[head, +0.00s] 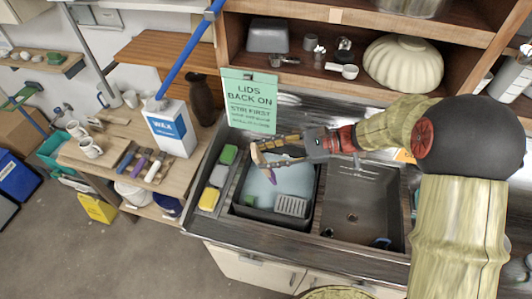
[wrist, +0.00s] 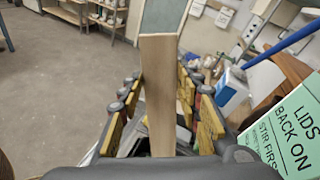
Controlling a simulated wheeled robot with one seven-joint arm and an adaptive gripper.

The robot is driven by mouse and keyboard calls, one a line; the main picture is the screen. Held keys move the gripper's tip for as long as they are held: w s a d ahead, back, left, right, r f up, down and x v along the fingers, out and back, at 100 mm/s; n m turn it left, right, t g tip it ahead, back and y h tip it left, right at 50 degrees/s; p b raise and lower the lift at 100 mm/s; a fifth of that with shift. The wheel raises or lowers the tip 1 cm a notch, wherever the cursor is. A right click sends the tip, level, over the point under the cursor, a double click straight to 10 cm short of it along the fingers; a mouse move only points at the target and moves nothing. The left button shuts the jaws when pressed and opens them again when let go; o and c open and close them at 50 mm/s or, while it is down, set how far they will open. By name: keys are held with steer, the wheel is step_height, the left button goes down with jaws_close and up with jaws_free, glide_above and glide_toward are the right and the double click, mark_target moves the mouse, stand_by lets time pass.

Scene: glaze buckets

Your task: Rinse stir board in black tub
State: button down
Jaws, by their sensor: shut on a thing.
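The stir board is a flat pale wooden strip that stands between my gripper's yellow-padded fingers in the wrist view (wrist: 158,95). My gripper (head: 268,152) is shut on it, above the far left part of the black tub. In the head view only a short tan piece of the board (head: 256,155) shows at the fingertips; I cannot tell how far it reaches down. The black tub (head: 240,211) sits in the left sink basin and holds pale grey-blue water (head: 285,183). The board appears above the water, apart from it.
A grey ribbed piece (head: 291,206) is at the tub's front right. Sponges (head: 209,198) line the sink's left edge. The right basin (head: 362,205) is mostly empty. A green sign (head: 249,101) hangs close behind my gripper. A wax box (head: 172,128) stands on the left bench.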

steer(key=w+d+f+b, duration=0.1)
steer(key=w+f+b, duration=0.2)
steer(key=f+b, duration=0.2)
steer(key=w+d+f+b, duration=0.2)
steer(key=w+f+b, duration=0.1)
steer(key=f, duration=0.9)
steer(key=shift+w+f+b, duration=0.3)
steer(key=shift+w+b, duration=0.1)
steer(key=shift+b, duration=0.5)
